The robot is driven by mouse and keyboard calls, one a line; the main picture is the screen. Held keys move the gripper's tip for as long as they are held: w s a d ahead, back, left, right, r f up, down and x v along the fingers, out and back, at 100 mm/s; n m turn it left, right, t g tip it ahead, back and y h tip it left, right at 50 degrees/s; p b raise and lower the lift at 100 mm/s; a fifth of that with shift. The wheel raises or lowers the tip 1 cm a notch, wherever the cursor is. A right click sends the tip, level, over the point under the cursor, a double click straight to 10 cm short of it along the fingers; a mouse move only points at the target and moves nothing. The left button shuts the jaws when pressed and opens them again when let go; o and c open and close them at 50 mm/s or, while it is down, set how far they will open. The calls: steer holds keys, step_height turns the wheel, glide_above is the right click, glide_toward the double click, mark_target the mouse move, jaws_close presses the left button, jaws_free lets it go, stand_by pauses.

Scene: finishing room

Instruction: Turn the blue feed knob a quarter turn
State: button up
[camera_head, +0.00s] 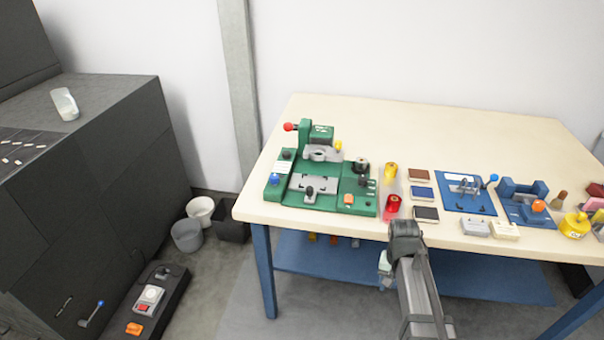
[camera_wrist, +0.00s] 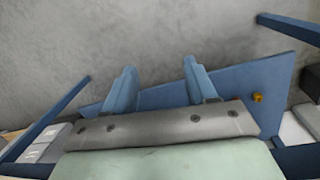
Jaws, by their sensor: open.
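A blue knob (camera_head: 274,179) sits at the front left corner of the green machine (camera_head: 328,167) on the table. Its markings are too small to read. My gripper (camera_wrist: 158,78) shows in the wrist view as two blue fingers, spread apart with nothing between them. In the head view my arm's end hangs at the table's front edge, to the right of the machine and well apart from the knob. The fingers are not clearly visible there. The wrist view shows grey floor and a blue shelf beyond the fingers, not the knob.
Yellow (camera_head: 391,170) and red (camera_head: 393,206) spools stand right of the machine. Coloured blocks and a blue plate fixture (camera_head: 465,205) lie farther right. The table's back (camera_head: 440,125) is clear. A dark cabinet (camera_head: 90,190) and bins (camera_head: 187,236) stand left. A blue shelf (camera_head: 460,287) is under the table.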

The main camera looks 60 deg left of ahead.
steer(key=s+a+r+n+t+y, duration=0.1)
steer(key=s+a+r+n, duration=0.15)
steer(key=a+r, duration=0.6)
steer(key=s+a+r+n+y, duration=0.1)
steer(key=s+a+r, duration=0.3)
steer(key=a+r, duration=0.4)
steer(key=n+g+y, duration=0.1)
steer(key=n+y, duration=0.3)
steer(key=n, duration=0.4)
glide_toward(274, 176)
steer(key=x, duration=0.8)
steer(key=shift+a+f, duration=0.1)
steer(key=shift+f, duration=0.15)
steer(key=shift+c, duration=0.2)
steer(key=c, duration=1)
steer(key=shift+m, duration=0.35)
